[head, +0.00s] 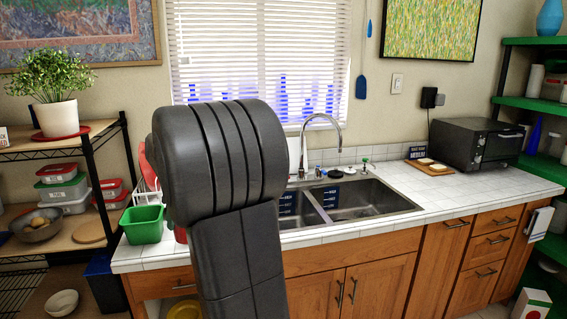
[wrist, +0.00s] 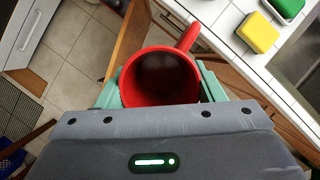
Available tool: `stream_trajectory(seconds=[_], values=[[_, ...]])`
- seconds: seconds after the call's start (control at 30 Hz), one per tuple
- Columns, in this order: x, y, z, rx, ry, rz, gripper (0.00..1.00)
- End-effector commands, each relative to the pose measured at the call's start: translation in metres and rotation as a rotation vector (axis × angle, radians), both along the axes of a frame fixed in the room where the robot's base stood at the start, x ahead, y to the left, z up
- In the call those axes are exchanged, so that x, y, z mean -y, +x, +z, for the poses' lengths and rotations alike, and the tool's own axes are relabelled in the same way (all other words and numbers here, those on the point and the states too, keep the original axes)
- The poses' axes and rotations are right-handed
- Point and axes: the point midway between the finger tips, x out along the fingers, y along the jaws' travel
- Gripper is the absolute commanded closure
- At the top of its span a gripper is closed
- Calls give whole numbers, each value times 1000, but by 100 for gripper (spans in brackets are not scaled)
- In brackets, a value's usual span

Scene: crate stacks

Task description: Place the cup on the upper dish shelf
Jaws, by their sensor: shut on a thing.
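The red cup (wrist: 160,80) is in the wrist view, mouth toward the camera, with its handle pointing up and to the right. It looks empty. My gripper (wrist: 166,84) is shut on it, with one teal finger on each side. In the wrist view the cup hangs over the cabinet front and floor, beside the white counter. In the head view my dark arm hides the gripper and most of what is behind it. A wire rack (head: 62,145) with wooden shelves stands at the left; I cannot tell whether it is the dish shelf.
A potted plant (head: 54,100) fills part of the rack's top board. A green bin (head: 142,225) stands at the counter's left end. A yellow sponge (wrist: 258,33) lies on the counter (head: 440,194). A double sink (head: 350,198) and black oven (head: 475,143) are to the right.

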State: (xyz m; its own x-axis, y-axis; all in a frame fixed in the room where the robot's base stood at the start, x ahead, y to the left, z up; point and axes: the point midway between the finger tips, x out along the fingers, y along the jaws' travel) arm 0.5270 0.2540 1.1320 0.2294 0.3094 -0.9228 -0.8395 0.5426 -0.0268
Motion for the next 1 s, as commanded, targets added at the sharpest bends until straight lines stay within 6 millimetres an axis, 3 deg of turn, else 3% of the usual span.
stream_trajectory(seconds=[0.37,0.57,1.0], values=[[17,13,-29,-1,-1,150,68],[33,23,-55,-3,0,286,68],[93,42,-144,-7,-1,805,68]])
